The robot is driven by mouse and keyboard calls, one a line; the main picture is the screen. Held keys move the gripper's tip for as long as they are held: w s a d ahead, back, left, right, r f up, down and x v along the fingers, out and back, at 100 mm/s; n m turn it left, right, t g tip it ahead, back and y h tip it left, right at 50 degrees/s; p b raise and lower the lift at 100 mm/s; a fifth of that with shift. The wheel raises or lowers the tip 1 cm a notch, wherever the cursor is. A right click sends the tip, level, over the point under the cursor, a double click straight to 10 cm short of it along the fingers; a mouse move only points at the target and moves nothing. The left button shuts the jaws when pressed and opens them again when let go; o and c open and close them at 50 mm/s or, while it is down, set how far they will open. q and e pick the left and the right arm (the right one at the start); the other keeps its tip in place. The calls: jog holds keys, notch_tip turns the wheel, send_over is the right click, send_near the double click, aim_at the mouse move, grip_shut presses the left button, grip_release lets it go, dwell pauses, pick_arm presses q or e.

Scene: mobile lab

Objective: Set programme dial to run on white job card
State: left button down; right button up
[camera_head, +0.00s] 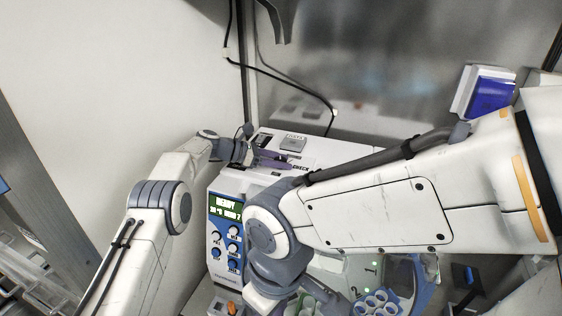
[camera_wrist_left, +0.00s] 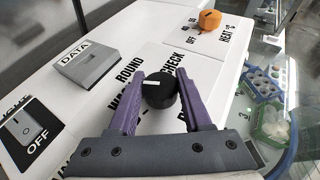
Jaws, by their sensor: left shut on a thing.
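The programme dial (camera_wrist_left: 161,92) is a round black knob with a white mark on the white machine top (camera_wrist_left: 215,70). My left gripper (camera_wrist_left: 160,84) is shut on it, a purple finger on each side. Labels around it read "ROUND" and "CHECK"; others are partly hidden by the fingers. The white mark lies on the knob's left part, towards "ROUND". In the head view my left gripper (camera_head: 270,160) is over the machine top, and the dial cannot be made out. I cannot make out a white job card. My right gripper is out of view; its arm crosses the machine's front.
An orange knob (camera_wrist_left: 209,19) marked OFF and HEAT, a grey DATA block (camera_wrist_left: 86,63) and an OFF rocker switch (camera_wrist_left: 24,124) are nearby. The front display (camera_head: 228,207) reads "READY". Tube racks (camera_head: 376,302) stand to the right. A blue-faced box (camera_head: 487,93) is behind.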

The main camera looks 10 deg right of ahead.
pick_arm(q)
jog(key=shift+r, duration=0.2)
dwell(0.3)
jog(key=c, duration=0.6)
grip_release()
jog(key=shift+c, duration=0.2)
jog(key=o, duration=0.3)
jog(key=shift+f, duration=0.1)
